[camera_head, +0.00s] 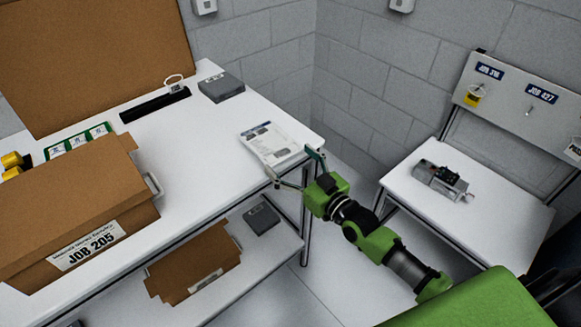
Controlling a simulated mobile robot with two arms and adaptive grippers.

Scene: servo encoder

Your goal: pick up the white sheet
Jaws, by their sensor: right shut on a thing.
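The white sheet (272,143) has printed text and a small picture on it. It is at the right end of the white table, near the front corner, and looks slightly tilted. My right gripper (294,170) reaches in from the lower right with its two fingers at the near edge of the sheet. It is shut on the sheet. Whether the sheet's far part still touches the table I cannot tell. My left gripper is not in view.
A cardboard box marked JOB 205 (90,215) stands at the left of the table (190,160). A grey box (221,87) and a black bar (155,105) lie behind. A side table (505,220) holds a metal device (441,180). A smaller carton (194,265) is on the lower shelf.

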